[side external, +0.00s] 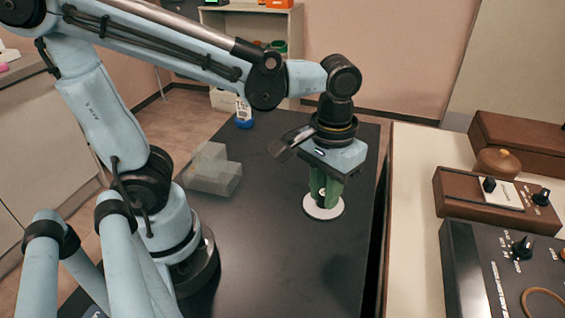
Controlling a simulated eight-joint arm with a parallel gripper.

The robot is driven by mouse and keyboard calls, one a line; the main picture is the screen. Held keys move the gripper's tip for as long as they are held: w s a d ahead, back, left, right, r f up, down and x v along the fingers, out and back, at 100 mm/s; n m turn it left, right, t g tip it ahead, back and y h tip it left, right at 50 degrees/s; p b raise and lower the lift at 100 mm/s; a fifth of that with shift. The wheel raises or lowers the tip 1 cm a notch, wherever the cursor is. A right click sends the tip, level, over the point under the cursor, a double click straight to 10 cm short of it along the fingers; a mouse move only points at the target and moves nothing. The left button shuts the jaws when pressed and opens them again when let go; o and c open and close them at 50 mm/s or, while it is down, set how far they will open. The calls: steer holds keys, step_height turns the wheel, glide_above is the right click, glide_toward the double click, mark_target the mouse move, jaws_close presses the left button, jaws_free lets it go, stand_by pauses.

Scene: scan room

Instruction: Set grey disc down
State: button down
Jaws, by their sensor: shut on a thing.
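The pale grey disc (323,212) is at the right side of the dark tabletop, lying roughly level. My gripper (323,199) points down over it, its green fingers shut at the disc's middle. The fingers and the dark gap between them hide the disc's centre. From this one view I cannot tell whether the disc's underside touches the tabletop or hangs just above it.
The dark tabletop (270,250) is clear around and in front of the disc. A translucent box (213,172) stands to the left, and a white and blue bottle (243,113) behind. Past the table's right edge, a pale counter (413,200) holds wooden boxes and a knobbed panel (510,270).

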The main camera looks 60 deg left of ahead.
steer(key=w+a+n, duration=0.2)
steer(key=a+n, duration=0.2)
steer(key=a, duration=0.3)
steer(key=w+a+n, duration=0.3)
steer(key=a+n, duration=0.2)
steer(key=a, duration=0.2)
steer(key=a+f, duration=0.2)
steer(key=a, duration=0.2)
steer(key=a+f, duration=0.2)
steer(key=a, duration=0.2)
steer(key=a+f, duration=0.2)
steer(key=a, duration=0.2)
steer(key=shift+w+f, duration=0.1)
steer(key=shift+f, duration=2.25)
steer(key=c, duration=1.4)
jaws_free()
steer(key=shift+f, duration=0.15)
steer(key=o, duration=0.4)
